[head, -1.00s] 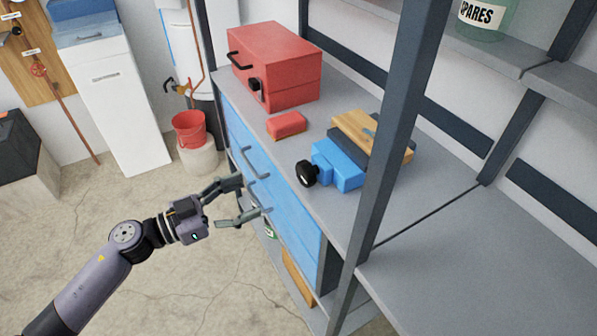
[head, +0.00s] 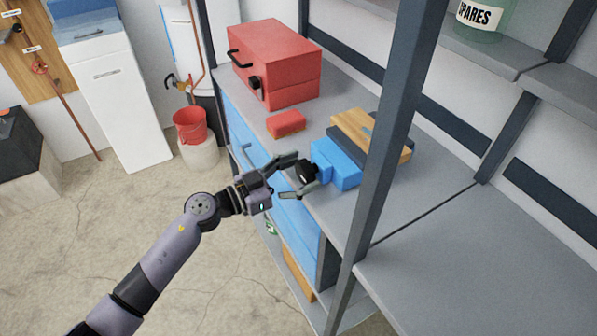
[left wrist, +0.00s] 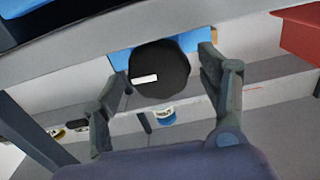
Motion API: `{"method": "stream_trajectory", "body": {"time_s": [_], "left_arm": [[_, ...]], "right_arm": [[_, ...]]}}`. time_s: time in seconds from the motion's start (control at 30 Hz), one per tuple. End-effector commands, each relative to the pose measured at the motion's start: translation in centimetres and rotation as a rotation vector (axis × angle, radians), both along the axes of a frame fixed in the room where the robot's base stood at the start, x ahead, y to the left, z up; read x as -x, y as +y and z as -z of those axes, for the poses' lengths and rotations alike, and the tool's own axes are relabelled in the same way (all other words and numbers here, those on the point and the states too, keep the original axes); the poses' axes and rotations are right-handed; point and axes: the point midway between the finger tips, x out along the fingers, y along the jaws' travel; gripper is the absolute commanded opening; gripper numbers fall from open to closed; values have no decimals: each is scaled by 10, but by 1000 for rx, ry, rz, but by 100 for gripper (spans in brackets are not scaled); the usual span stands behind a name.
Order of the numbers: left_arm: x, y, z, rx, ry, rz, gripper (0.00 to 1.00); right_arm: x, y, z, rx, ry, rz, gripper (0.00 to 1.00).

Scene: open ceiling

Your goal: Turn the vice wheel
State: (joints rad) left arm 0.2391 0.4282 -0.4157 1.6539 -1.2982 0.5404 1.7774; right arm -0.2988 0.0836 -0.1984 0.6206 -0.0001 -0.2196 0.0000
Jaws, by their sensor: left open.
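The blue vice (head: 340,168) lies on the grey shelf top with its round black wheel (head: 306,170) facing my left arm. In the left wrist view the wheel (left wrist: 160,70) is a dark disc with a white mark on its left part, in front of the blue body. My left gripper (head: 304,174) is open, with one finger on each side of the wheel. In the left wrist view the left gripper's fingers (left wrist: 160,76) stand either side of the disc. Whether they touch it, I cannot tell. My right gripper is not in view.
A wooden board (head: 365,130) lies at the vice's back. A red block (head: 286,123) and a red toolbox (head: 280,65) stand farther along the shelf top (head: 335,215). A dark upright post (head: 395,130) rises close to the right of the vice. Blue drawers (head: 290,220) with handles are below.

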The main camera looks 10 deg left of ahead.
Motion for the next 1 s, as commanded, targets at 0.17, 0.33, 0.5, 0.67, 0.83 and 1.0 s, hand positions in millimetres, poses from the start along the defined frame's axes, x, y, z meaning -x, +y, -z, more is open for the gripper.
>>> {"method": "stream_trajectory", "body": {"time_s": [0.17, 0.33, 0.5, 0.67, 0.83, 1.0], "left_arm": [[0, 0, 0, 0, 0, 0, 62], [0, 0, 0, 0, 0, 0, 50], [0, 1, 0, 0, 0, 0, 39], [0, 1, 0, 0, 0, 0, 28], [0, 1, 0, -1, -1, 0, 22], [0, 1, -1, -16, -20, -1, 22]], "right_arm": [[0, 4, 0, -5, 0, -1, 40], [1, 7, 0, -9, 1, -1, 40], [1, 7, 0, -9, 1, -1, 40], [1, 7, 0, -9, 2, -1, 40], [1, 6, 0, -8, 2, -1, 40], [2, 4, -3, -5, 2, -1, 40]]}}
